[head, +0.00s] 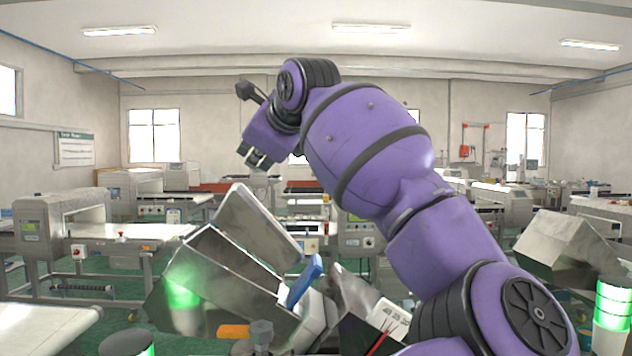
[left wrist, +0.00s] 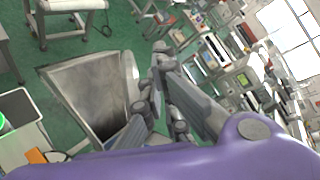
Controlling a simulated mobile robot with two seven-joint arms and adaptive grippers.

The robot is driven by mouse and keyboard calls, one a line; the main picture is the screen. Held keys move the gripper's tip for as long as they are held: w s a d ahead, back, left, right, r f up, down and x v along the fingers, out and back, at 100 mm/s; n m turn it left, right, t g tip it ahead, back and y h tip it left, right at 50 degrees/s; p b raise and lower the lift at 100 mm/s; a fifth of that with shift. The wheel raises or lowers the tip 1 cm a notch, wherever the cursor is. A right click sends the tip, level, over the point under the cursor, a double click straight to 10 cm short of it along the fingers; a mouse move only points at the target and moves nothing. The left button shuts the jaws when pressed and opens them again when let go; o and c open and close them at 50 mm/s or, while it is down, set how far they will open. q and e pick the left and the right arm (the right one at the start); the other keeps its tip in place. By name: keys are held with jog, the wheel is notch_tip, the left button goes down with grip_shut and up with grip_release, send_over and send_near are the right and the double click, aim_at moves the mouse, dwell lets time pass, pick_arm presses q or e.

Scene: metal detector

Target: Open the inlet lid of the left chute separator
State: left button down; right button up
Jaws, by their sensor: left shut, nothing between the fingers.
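The left chute separator (head: 190,290) is a shiny metal hopper at the lower left of centre in the head view. A flat metal panel, apparently its inlet lid (head: 258,222), stands tilted up, with a dark gap between it and the hopper's front wall. In the left wrist view the hopper (left wrist: 85,85) shows grey inner faces and a dark opening. My left gripper (head: 255,160) is shut and empty, above the panel and apart from it in the head view. Its fingers (left wrist: 159,50) show beside the hopper in the left wrist view. My right gripper is out of view.
A blue handle (head: 303,281) and an orange part (head: 234,331) sit by the separator. Another metal hopper (head: 570,246) stands at the right, near a green-lit cylinder (head: 612,305). A conveyor machine (head: 60,225) stands at the left. Green floor shows between machines.

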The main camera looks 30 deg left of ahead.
aim_at(259, 232)
pick_arm(q)
jog(key=w+d+f+n+h, duration=0.2)
jog(key=d+f+n+h, duration=0.25)
jog(key=d+f, duration=0.2)
jog(key=shift+m+t+h, duration=0.25)
jog(key=shift+t+h, duration=0.1)
jog(key=shift+t, duration=0.05)
jog(key=p+x, duration=0.1)
jog(key=x, duration=0.7)
jog(key=shift+w+d, duration=0.1)
jog(key=shift+w, duration=0.2)
jog(key=shift+w+a+f, duration=0.3)
jog(key=shift+f, duration=0.1)
